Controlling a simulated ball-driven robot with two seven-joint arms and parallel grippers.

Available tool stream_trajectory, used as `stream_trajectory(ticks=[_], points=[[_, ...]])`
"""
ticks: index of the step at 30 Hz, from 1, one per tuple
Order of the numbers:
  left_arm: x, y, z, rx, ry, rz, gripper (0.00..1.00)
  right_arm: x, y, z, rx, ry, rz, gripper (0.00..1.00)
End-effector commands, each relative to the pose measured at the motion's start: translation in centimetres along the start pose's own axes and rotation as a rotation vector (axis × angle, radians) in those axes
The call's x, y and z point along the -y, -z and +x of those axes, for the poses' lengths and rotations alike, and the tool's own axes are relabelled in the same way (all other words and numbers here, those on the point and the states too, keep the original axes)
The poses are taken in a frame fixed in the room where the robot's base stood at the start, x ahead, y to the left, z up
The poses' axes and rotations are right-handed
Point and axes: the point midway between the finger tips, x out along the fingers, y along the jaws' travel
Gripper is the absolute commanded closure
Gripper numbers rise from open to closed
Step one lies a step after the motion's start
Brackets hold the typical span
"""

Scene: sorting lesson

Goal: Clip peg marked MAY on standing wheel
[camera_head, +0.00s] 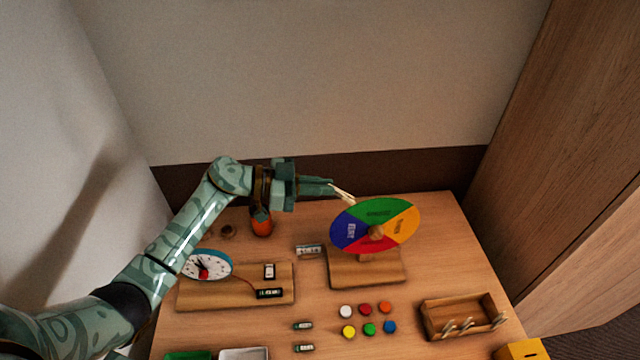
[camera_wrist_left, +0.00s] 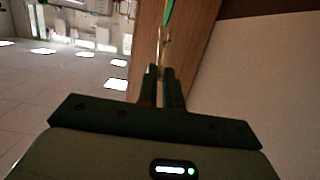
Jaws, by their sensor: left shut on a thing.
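The standing wheel (camera_head: 381,210) has green, yellow, red and blue sectors and stands on a wooden base (camera_head: 367,278). My left gripper (camera_head: 332,186) is shut on a pale wooden peg (camera_head: 343,194), just above and left of the wheel's upper left rim. The peg points down and right toward the rim; I cannot tell whether they touch. Its marking is not readable. In the left wrist view the closed fingers (camera_wrist_left: 163,86) hold the peg (camera_wrist_left: 164,42), with a green edge of the wheel (camera_wrist_left: 169,11) beyond. My right gripper is not in view.
A wooden box (camera_head: 437,328) with several pegs stands front right. A clock board (camera_head: 205,296) is at left, with an orange object (camera_head: 262,224) behind it. Several coloured discs (camera_head: 369,329) lie in front of the wheel. A yellow box (camera_head: 522,349) is at the front right corner.

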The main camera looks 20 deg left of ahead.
Motion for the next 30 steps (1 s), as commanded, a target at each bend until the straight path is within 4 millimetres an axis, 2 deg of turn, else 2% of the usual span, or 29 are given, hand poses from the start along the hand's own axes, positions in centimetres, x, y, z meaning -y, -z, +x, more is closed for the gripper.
stream_trajectory(ticks=[11,30], points=[[0.0,-0.1,0.1,0.000,0.000,-0.001,1.00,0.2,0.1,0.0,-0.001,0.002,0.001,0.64],[0.0,-0.9,1.4,0.000,0.000,0.000,1.00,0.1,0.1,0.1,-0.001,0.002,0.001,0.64]])
